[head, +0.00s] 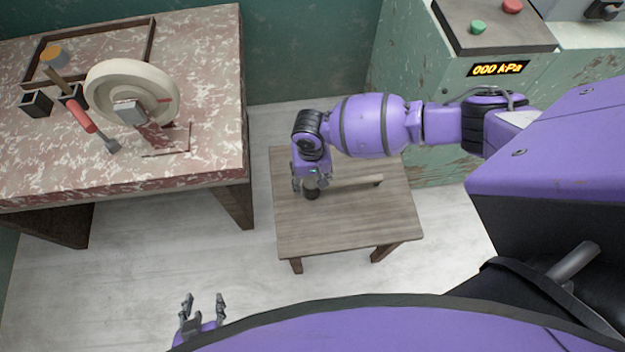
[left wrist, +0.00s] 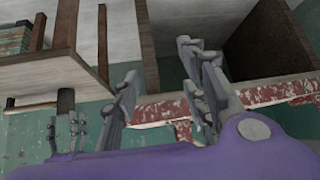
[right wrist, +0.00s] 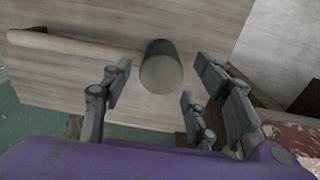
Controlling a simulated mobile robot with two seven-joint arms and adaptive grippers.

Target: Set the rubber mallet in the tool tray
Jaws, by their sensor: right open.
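The rubber mallet lies on a small wooden table, its dark head (head: 312,194) at the left and its pale handle (head: 358,183) reaching right. In the right wrist view the mallet's round grey head (right wrist: 161,70) shows between the fingertips. My right gripper (head: 305,186) is open, over the mallet head; I cannot tell whether it touches. A shallow dark-rimmed tray (head: 103,30), apparently the tool tray, lies at the back of the stained table on the left; the wheel hides part of it. My left gripper (head: 203,307) is open and empty, low and away from both tables.
On the stained table (head: 215,85) stand a cream wheel (head: 168,88), a red-handled tool (head: 82,116) and dark boxes (head: 36,104). The small table (head: 340,225) is otherwise clear. A green machine (head: 425,60) stands behind my right arm.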

